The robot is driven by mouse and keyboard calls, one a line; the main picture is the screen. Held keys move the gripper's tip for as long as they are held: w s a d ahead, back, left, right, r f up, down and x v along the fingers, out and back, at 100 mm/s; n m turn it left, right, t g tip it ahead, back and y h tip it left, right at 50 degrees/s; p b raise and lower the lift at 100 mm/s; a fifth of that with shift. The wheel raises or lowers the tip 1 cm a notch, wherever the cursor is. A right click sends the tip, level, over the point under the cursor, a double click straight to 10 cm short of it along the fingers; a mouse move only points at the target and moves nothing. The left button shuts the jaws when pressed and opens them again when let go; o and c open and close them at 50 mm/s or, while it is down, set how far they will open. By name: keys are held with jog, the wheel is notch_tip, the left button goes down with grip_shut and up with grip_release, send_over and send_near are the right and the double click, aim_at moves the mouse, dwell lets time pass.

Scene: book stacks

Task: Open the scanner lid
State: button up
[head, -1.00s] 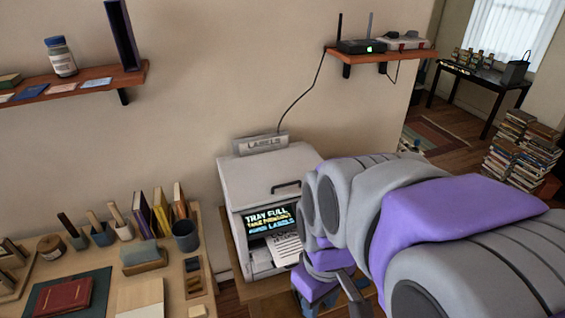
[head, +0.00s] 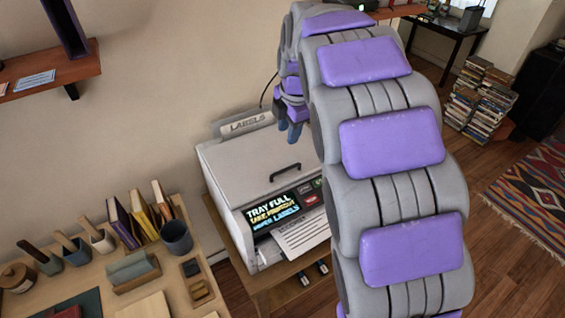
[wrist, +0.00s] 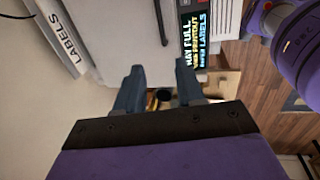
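The scanner is a light grey label machine (head: 255,225) on a small wooden stand, left of my arm in the head view. Its flat lid (head: 235,165) is closed, with a dark handle (head: 285,171) near the front edge. The lid handle also shows in the wrist view (wrist: 160,22). My gripper (head: 292,132) is above the back right of the lid, apart from the handle. In the wrist view its two fingers (wrist: 158,88) are spread with nothing between them. My arm hides the machine's right side in the head view.
The front screen (head: 272,211) reads "TRAY FULL", and a printed sheet (head: 302,234) sticks out below it. A "LABELS" sign (head: 246,124) stands behind the lid. A desk with books and a dark cup (head: 177,238) is at the left. A wall shelf (head: 50,70) hangs at upper left.

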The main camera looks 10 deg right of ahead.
aim_at(283, 170)
jog(key=w+f+b, duration=0.1)
jog(key=f, duration=0.4)
jog(key=f+b, duration=0.1)
jog(key=f, duration=0.4)
jog(key=w+f, duration=0.1)
jog(key=f, duration=0.4)
jog(key=shift+w+a+f+b, duration=0.1)
jog(key=shift+w+a+b, duration=0.2)
jog(key=shift+w+b, duration=0.1)
jog(key=shift+w+d+f, duration=0.1)
jog(key=shift+f, duration=0.55)
grip_shut()
jog(key=shift+r, duration=0.1)
